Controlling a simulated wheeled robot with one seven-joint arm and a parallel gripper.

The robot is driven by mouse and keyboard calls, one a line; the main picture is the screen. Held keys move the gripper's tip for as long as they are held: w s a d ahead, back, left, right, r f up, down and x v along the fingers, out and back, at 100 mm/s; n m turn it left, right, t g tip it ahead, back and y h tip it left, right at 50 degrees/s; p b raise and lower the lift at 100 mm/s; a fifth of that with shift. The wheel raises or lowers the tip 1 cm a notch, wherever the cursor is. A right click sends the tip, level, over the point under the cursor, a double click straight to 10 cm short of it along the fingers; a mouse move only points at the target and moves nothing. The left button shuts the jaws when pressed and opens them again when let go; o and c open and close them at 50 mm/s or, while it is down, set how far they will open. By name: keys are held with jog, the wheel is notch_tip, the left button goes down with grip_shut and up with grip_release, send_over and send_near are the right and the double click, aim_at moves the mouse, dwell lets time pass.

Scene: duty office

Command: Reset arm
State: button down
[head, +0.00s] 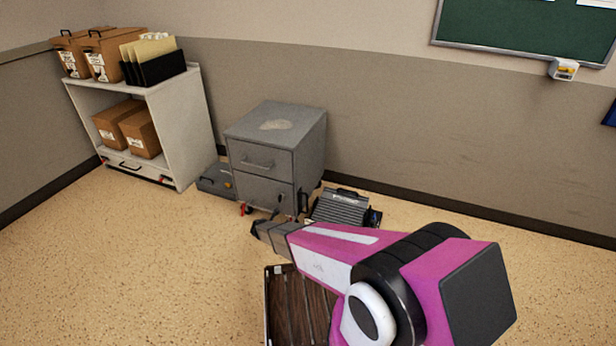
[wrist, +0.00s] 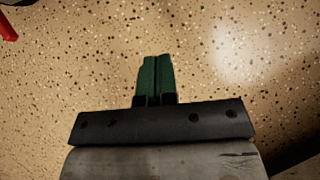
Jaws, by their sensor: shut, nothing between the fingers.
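My gripper (wrist: 157,78) shows in the wrist view with its two green fingers together and nothing between them. Speckled floor lies beyond the fingertips. In the head view my pink and white arm reaches from the lower right toward the middle, and the gripper end (head: 258,229) is a small dark shape in front of the grey cabinet. The fingers are hard to make out there. The arm covers part of a brown slatted crate (head: 280,306) on the floor below it.
A grey two-drawer cabinet (head: 276,155) stands against the wall. A grey case (head: 215,181) and a ribbed grey device (head: 341,208) lie beside it. A white shelf (head: 189,135) with boxes and folders stands at left. Floor (head: 120,260) at front left is clear.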

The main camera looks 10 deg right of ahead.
jog(key=s+d+r+m+g, duration=0.2)
jog(key=s+d+r+m, duration=0.3)
jog(key=d+r+m, duration=0.5)
jog(key=s+d+r+m+g, duration=0.2)
jog(key=s+d+r+m, duration=0.35)
jog(key=r, duration=0.75)
jog(key=s+d+r+m+g+y, duration=0.1)
jog(key=s+d+r+m+y, duration=0.1)
jog(key=s+r+m, duration=0.5)
jog(key=s+d+r+m+g+y, duration=0.1)
jog(key=s+d+r+m, duration=0.3)
jog(key=s+r+m, duration=0.3)
notch_tip(320, 180, up, 4)
jog(key=shift+s+d+g+y, duration=0.3)
jog(key=shift+s+y, duration=0.05)
jog(key=shift+y, duration=0.05)
jog(key=shift+m, duration=0.25)
